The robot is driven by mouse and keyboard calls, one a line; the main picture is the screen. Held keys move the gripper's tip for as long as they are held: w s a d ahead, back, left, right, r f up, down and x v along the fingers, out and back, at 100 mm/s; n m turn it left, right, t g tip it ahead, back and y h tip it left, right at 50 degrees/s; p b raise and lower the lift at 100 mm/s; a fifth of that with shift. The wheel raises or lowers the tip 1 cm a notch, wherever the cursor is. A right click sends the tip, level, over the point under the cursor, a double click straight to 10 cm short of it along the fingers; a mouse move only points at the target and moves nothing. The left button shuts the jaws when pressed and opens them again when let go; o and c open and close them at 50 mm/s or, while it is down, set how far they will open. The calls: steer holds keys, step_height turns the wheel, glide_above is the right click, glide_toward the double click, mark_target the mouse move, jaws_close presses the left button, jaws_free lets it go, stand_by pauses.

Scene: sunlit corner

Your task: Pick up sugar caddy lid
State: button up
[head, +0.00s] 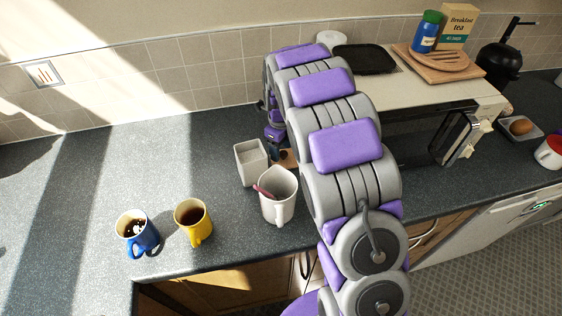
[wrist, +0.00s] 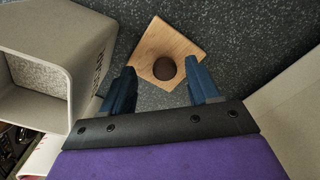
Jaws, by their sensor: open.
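The sugar caddy lid (wrist: 187,44) is a square wooden plate with a dark round knob. It lies on the speckled counter in the wrist view. A small part of it (head: 291,161) shows in the head view beside my arm. My gripper (wrist: 160,72) is open and empty. Its two blue fingers point toward the lid, one on each side of the knob's line, with the knob just beyond and between the tips. In the head view my gripper (head: 277,138) is partly hidden by my arm. The open pale caddy (head: 250,162) stands left of the lid and shows lettering in the wrist view (wrist: 70,48).
A white jug (head: 278,198) with a reddish utensil stands in front of the caddy. A yellow mug (head: 193,222) and a blue mug (head: 138,235) stand near the front edge. A cream oven (head: 440,92) is behind my arm. The left counter is clear.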

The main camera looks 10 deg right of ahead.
steer(key=shift+d+f, duration=0.1)
steer(key=shift+f, duration=0.65)
steer(key=shift+d+f, duration=0.2)
steer(key=shift+d, duration=0.3)
steer(key=shift+c, duration=1.4)
steer(key=shift+a, duration=0.4)
steer(key=c, duration=0.6)
steer(key=shift+d, duration=0.25)
jaws_close()
steer(key=shift+r, duration=0.1)
